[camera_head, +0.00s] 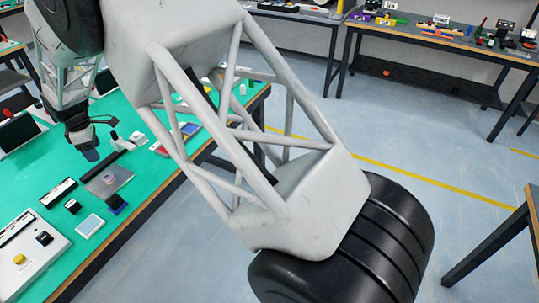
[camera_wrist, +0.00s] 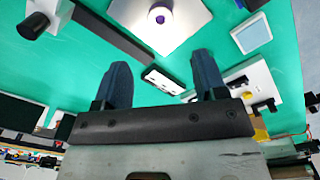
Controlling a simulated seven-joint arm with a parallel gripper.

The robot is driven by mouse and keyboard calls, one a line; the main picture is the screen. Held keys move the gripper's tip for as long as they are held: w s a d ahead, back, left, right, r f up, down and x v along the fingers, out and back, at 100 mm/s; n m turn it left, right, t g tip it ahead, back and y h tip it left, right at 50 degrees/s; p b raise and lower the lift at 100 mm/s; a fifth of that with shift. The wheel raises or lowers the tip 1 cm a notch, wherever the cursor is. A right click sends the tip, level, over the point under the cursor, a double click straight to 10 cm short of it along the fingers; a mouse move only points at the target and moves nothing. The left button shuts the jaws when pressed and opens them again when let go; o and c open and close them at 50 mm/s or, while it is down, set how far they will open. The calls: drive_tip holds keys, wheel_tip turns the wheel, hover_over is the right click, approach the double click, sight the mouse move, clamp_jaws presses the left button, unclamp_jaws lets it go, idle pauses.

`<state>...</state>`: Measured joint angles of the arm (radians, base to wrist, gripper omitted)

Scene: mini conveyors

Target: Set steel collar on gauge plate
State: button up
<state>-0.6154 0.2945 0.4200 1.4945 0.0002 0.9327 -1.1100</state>
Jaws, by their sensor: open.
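The gauge plate (camera_head: 97,187) is a flat grey square on the green bench, and it also shows at the top of the wrist view (camera_wrist: 190,24). A small pale ring-like piece, apparently the steel collar (camera_head: 112,179), is on the plate; in the wrist view the collar (camera_wrist: 160,16) has a purple centre. I cannot tell whether it lies flat or sits around a post. My gripper (camera_head: 91,156) is above the bench, behind the plate in the head view. In the wrist view its two dark fingers (camera_wrist: 161,68) are apart with nothing between them.
A long black bar (camera_wrist: 112,36) lies beside the plate. A white-faced tile (camera_head: 89,226), a small black block (camera_head: 72,206) and a panel with a yellow button (camera_head: 20,259) are nearer the bench front. My arm hides part of the bench.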

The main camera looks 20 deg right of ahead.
drive_tip(key=s+d+r+m, duration=0.35)
drive_tip(key=d+r, duration=0.25)
drive_tip(key=d, duration=0.5)
drive_tip(key=s+d+r+m+t, duration=0.1)
drive_tip(key=s+d+r+m, duration=0.2)
drive_tip(key=s+d+r, duration=0.5)
drive_tip(key=s+d+r+m, duration=0.25)
drive_tip(key=d+r, duration=0.25)
drive_tip(key=d, duration=0.8)
drive_tip(key=s+d+m, duration=0.3)
drive_tip(key=s+d, duration=0.3)
drive_tip(key=s, duration=0.3)
drive_tip(key=s+d+m+t, duration=0.1)
drive_tip(key=s+d+m, duration=0.3)
drive_tip(key=s+d, duration=0.3)
drive_tip(key=s+d+f+m, duration=0.1)
drive_tip(key=s+d+m, duration=0.3)
drive_tip(key=s, duration=0.9)
drive_tip(key=d, duration=0.2)
drive_tip(key=shift+d+t, duration=0.3)
